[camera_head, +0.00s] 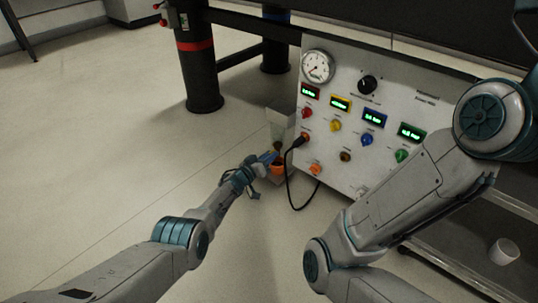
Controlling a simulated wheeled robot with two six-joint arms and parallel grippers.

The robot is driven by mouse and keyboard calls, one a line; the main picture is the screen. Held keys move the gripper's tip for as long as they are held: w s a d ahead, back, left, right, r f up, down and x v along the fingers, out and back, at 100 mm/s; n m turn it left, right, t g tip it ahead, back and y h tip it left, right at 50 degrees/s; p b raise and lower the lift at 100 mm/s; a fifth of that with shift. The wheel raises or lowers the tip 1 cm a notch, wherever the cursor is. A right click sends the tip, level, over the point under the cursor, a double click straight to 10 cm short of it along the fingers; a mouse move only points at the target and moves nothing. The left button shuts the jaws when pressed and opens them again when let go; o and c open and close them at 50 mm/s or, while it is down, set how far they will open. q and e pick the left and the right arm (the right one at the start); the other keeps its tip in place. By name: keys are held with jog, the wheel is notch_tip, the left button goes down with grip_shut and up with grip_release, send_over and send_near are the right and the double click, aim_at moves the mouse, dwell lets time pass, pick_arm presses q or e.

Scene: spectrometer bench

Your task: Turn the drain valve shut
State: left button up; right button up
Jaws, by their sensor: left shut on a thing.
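My left gripper (264,162) reaches in from the left to the left side of the spectrometer panel. An orange cup-like part (278,169) sits right below and beside the fingertips. My right arm crosses the right side of the view, and its gripper is out of view.
The white panel (330,165) carries a round gauge (318,66), a black dial (368,85), lit displays and coloured knobs. A black cable (288,190) loops close to my left gripper. A white cup (504,251) is on the lower right shelf. The floor at left is clear.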

pick_arm(q)
jog(key=shift+n, duration=0.8)
jog(key=o, duration=1)
